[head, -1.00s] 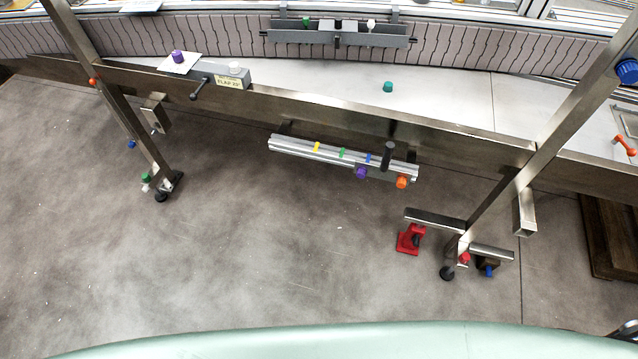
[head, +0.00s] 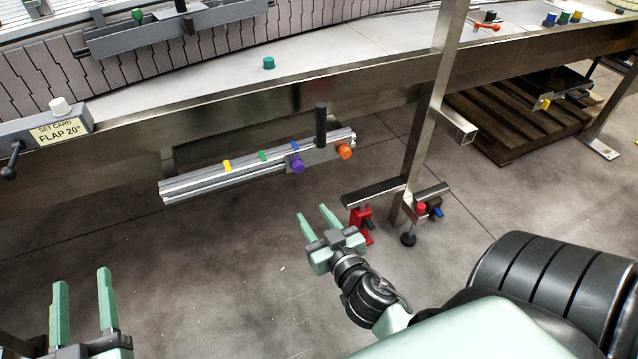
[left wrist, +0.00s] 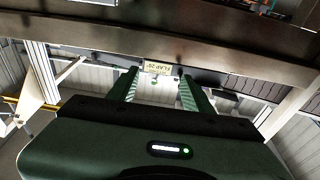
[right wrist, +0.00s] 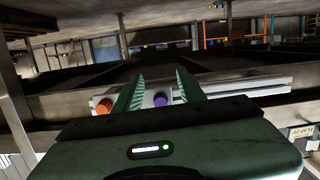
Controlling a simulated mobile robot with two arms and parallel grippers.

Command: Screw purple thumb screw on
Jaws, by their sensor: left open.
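A purple thumb screw (head: 297,166) sits at the front of a grey plate (head: 322,154) on the silver rail below the frame beam. How far it is threaded in cannot be told. It also shows in the right wrist view (right wrist: 160,100), between the fingers in the picture. An orange knob (head: 345,151) is to its right on the plate. My right gripper (head: 315,213) is open and empty, in front of and below the rail, apart from the screw. My left gripper (head: 82,279) is open and empty at the lower left, below the beam.
The rail (head: 195,185) carries yellow, green and blue marks; a black handle (head: 321,125) stands on the plate. A frame leg (head: 432,120) and red clamp (head: 363,226) are right of my right gripper. A "FLAP 20°" card (head: 58,132) is at left. Floor between my grippers is clear.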

